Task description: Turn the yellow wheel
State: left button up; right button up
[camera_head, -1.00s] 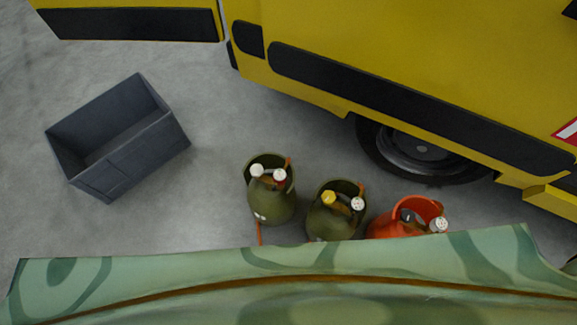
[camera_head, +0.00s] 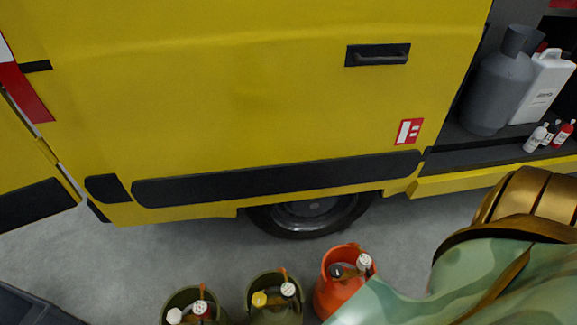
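A yellow wheel (camera_head: 260,299) sits on top of a green gas bottle (camera_head: 272,316), beside a white-topped knob (camera_head: 288,289). The bottle stands upright on the floor at the bottom of the head view, between another green bottle and an orange one. Its lower part is cut off by the picture edge. Neither of my grippers is in view. A green and gold part of my own body fills the lower right corner.
Another green bottle (camera_head: 187,301) and an orange bottle (camera_head: 335,290) flank it. Behind them is a yellow van (camera_head: 240,90) with a black wheel (camera_head: 312,213). Its open bay holds a grey cylinder (camera_head: 497,85) and a white canister (camera_head: 542,88). A dark crate (camera_head: 30,308) shows bottom left.

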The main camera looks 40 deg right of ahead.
aim_at(258, 298)
jog(key=z, duration=2.15)
jog(key=k+u, duration=0.1)
jog(key=k, duration=0.25)
